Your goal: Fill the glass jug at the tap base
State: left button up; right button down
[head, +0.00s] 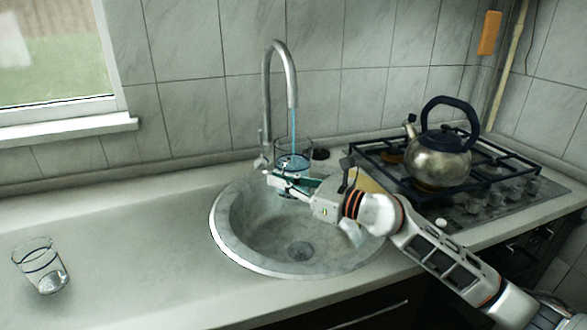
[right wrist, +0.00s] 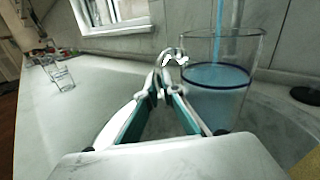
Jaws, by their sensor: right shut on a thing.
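The tap (head: 291,88) arches over the back of the sink, and a blue stream runs from its spout. A clear glass jug (head: 306,150) with a dark band stands under the stream at the sink's back edge. In the right wrist view the jug (right wrist: 215,105) is partly full of blue water, its surface near the band. My right gripper (head: 268,178) is shut at the tap base, left of the jug. In the right wrist view its fingertips (right wrist: 165,80) close by the chrome tap lever (right wrist: 175,57). My left gripper is not in view.
A round sink (head: 225,240) lies below my right arm. Another banded glass (head: 40,265) stands on the counter at left; the counter between is clear. A metal kettle (head: 440,160) sits on the gas hob at right. A window is at upper left.

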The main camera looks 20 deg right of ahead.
jog(key=shift+r, duration=0.35)
pick_arm(q)
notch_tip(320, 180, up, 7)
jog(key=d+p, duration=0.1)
jog(key=p, duration=0.7)
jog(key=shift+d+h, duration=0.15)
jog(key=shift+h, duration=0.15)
pick_arm(e)
jog(key=s+a, duration=0.1)
jog(key=s, duration=0.8)
jog(key=shift+s+a, duration=0.2)
jog(key=shift+s, duration=0.05)
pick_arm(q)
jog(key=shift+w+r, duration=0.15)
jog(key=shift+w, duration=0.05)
pick_arm(e)
jog(key=shift+f, duration=0.1)
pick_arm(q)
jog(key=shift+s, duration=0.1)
